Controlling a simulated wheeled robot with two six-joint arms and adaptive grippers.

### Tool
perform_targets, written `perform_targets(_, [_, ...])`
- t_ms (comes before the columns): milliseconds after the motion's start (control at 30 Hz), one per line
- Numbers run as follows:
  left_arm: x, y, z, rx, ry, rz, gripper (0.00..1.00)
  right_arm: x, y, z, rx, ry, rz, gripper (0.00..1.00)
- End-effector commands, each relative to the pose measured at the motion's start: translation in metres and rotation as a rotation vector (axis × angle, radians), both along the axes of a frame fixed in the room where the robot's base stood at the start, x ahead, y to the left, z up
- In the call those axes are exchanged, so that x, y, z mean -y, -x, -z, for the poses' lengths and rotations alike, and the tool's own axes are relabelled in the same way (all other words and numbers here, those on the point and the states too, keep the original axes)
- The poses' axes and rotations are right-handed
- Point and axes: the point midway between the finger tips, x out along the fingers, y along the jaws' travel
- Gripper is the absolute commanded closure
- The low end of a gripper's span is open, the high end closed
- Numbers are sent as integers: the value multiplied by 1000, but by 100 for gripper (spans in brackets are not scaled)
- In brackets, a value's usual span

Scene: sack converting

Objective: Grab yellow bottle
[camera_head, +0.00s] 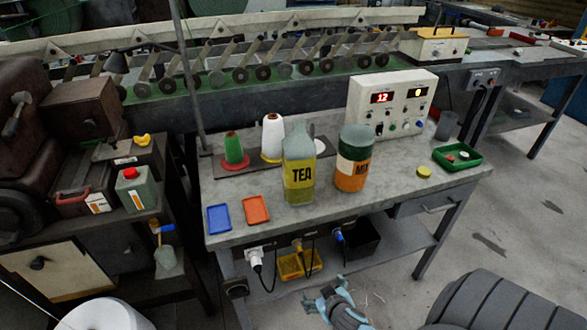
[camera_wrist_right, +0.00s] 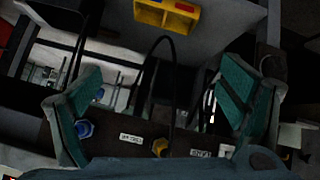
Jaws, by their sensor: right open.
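The yellow bottle (camera_head: 299,178) stands upright on the grey workbench (camera_head: 395,178) in the head view; it is a clear bottle with a yellow "TEA" label. An orange "MIX" jar (camera_head: 353,158) with a green band stands close to its right. My right gripper (camera_head: 325,294) is low in front of the bench, below the tabletop and apart from the bottle. In the right wrist view its teal fingers (camera_wrist_right: 161,78) are spread wide with nothing between them. The bottle is not seen in that view. My left gripper is not in view.
Green and white thread cones (camera_head: 234,149) stand behind the bottle. Blue (camera_head: 218,218) and orange (camera_head: 256,209) trays lie to its left. A control box (camera_head: 391,103) stands behind, a green tray (camera_head: 457,158) at right. Cables and plugs hang under the front edge, above a yellow bin (camera_wrist_right: 167,14).

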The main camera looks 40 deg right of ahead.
Motion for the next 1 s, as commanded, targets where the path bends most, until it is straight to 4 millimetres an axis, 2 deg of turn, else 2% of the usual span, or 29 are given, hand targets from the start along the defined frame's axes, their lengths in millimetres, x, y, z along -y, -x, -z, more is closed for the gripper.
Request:
perform_targets(33, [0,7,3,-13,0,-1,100,8,-38,-61,160,29,23,6])
perform_targets(67, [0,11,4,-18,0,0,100,11,-55,-100,259,40,43,6])
perform_targets(100, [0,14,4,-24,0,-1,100,14,-71,-150,384,49,66,6])
perform_targets(133, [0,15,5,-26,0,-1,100,14,-78,-183,469,51,80,6])
perform_targets(200, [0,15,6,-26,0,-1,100,14,-86,-247,631,47,106,6])
perform_targets(300, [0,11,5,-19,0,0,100,13,-88,-298,763,34,124,6])
perform_targets(433, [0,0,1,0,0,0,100,23,-110,-312,796,31,129,6])
perform_targets(600, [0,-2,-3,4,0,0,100,42,-152,-310,791,30,129,6])
perform_targets(833, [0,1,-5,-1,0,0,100,55,-180,-310,790,28,129,6])
perform_targets(1000, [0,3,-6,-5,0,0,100,68,-210,-310,789,29,129,6])
